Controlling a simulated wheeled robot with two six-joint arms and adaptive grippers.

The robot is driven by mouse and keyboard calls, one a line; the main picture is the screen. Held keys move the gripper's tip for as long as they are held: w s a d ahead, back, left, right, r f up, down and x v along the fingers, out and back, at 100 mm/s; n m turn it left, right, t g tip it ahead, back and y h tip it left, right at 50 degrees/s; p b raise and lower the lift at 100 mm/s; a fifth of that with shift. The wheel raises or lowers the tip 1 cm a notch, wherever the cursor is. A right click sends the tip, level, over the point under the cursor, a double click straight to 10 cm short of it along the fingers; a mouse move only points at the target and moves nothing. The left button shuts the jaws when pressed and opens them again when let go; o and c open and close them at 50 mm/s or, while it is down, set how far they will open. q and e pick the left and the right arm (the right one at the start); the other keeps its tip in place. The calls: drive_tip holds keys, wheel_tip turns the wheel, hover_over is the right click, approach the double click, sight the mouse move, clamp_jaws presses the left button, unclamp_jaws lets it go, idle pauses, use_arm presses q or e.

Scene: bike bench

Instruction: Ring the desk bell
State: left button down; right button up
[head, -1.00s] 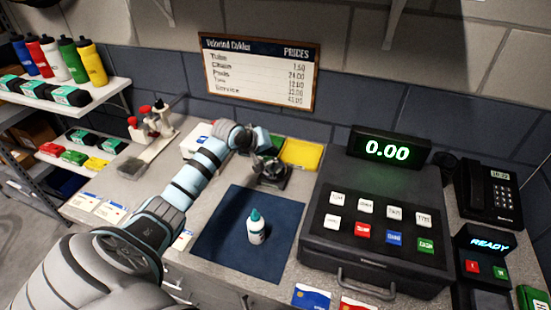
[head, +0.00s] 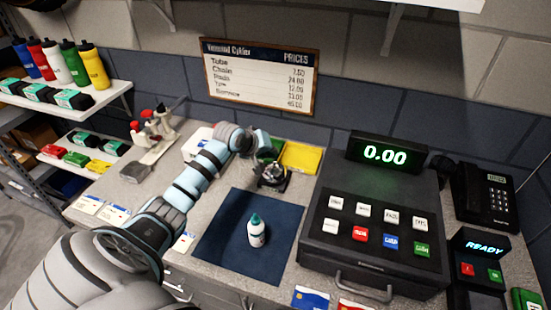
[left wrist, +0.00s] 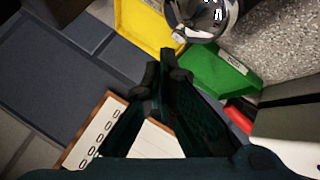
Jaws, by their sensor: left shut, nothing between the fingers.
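The desk bell (head: 274,179) has a shiny silver dome and stands on the counter behind the blue mat. In the left wrist view the bell (left wrist: 202,14) shows at the top edge, cut off by the frame. The tips of my left gripper (left wrist: 166,60) are together and empty, pointing toward the bell. A contact between tips and bell cannot be made out. My right gripper is in neither view.
A yellow bin (head: 301,157) and a green bin (left wrist: 218,72) stand close to the bell. A cash register (head: 375,215) is to the right. A small bottle (head: 256,231) stands on the blue mat (head: 222,243) in front. A price board (head: 260,78) hangs behind.

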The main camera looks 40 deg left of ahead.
use_arm(q)
drive_tip(key=shift+r, duration=0.15)
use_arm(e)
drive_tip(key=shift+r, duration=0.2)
use_arm(q)
drive_tip(key=shift+r, duration=0.15)
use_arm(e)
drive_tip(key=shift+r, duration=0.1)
use_arm(q)
wheel_tip(320, 180, up, 2)
drive_tip(key=shift+r+p, duration=0.2)
drive_tip(key=shift+p, duration=0.9)
drive_tip(key=shift+r+b, duration=0.4)
drive_tip(key=shift+r, duration=1.25)
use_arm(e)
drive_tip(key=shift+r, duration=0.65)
